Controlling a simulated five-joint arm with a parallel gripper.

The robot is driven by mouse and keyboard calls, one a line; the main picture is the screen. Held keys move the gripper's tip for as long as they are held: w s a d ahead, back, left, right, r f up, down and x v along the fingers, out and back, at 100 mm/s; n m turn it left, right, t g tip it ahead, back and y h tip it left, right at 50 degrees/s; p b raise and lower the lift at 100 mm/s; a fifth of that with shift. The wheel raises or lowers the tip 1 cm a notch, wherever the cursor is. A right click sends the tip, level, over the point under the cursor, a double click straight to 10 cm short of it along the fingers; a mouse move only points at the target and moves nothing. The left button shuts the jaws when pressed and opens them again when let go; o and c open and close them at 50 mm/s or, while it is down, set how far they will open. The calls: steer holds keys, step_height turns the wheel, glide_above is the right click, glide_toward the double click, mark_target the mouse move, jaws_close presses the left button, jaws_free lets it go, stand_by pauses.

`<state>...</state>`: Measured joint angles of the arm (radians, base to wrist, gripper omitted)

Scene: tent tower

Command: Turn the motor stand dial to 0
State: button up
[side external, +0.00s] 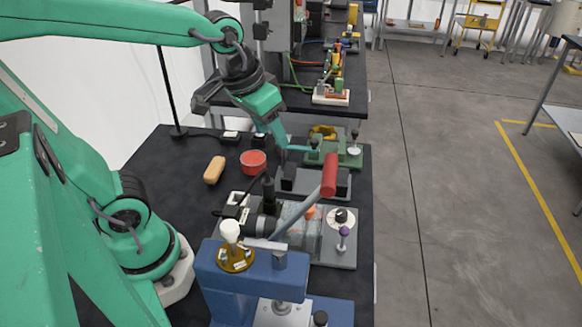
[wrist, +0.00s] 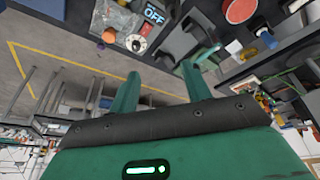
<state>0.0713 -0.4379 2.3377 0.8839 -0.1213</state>
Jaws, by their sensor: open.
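The dial (side external: 341,217) is a white disc with a black knob, on the right part of the grey motor stand (side external: 338,253). It also shows in the wrist view (wrist: 137,43), above the left finger; its marks are too small to read. My gripper (side external: 304,148) is open and empty, over the table behind the motor stand and apart from the dial. In the wrist view, its two green fingers (wrist: 156,72) stand spread with nothing between them.
A blue press (side external: 250,275) stands in front, its red-handled lever (side external: 329,175) slanting up across the stand. A purple-topped knob (side external: 344,231) stands beside the dial. A red round tub (side external: 253,162) and a tan block (side external: 214,169) lie left. A green fixture (side external: 348,157) is near my gripper.

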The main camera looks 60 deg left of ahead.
steer(key=w+d+f+g, duration=0.2)
steer(key=w+d+f, duration=0.25)
steer(key=w, duration=0.25)
steer(key=n+g, duration=0.1)
steer(key=g, duration=0.1)
glide_toward(342, 212)
steer(key=shift+a+f, duration=0.15)
steer(key=shift+a, duration=0.1)
steer(key=shift+w+d+f, duration=0.15)
steer(key=shift+d+f, duration=0.05)
steer(key=shift+f, duration=0.2)
steer(key=shift+f, duration=0.1)
steer(key=shift+d+f, duration=0.15)
steer(key=shift+f, duration=3.6)
steer(key=shift+c, duration=0.5)
steer(key=shift+n, duration=0.3)
steer(key=c, duration=0.9)
